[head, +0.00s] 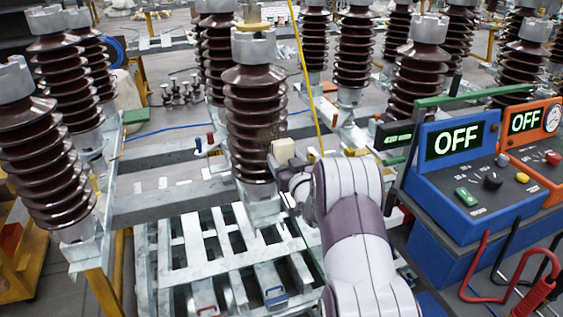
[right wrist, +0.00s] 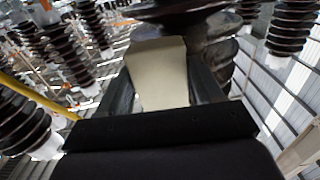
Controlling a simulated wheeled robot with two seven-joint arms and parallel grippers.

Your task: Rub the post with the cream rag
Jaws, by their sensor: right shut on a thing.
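The post (head: 254,110) is a brown ribbed insulator column with grey metal ends, upright in the middle of the head view. My right gripper (head: 280,168) is at the right side of its lower ribs. It is shut on the cream rag (head: 284,150), which shows as a small pale block. In the right wrist view the rag (right wrist: 158,75) sits between the fingers, with the dark ribs of the post (right wrist: 180,12) just beyond its far end. I cannot tell whether the rag touches the post. My left gripper is not in view.
Blue (head: 455,150) and orange (head: 527,125) test boxes reading OFF stand on the right, with red and black leads in front. More ribbed columns (head: 50,150) stand at the left and behind. A slatted metal frame (head: 185,250) lies below the post.

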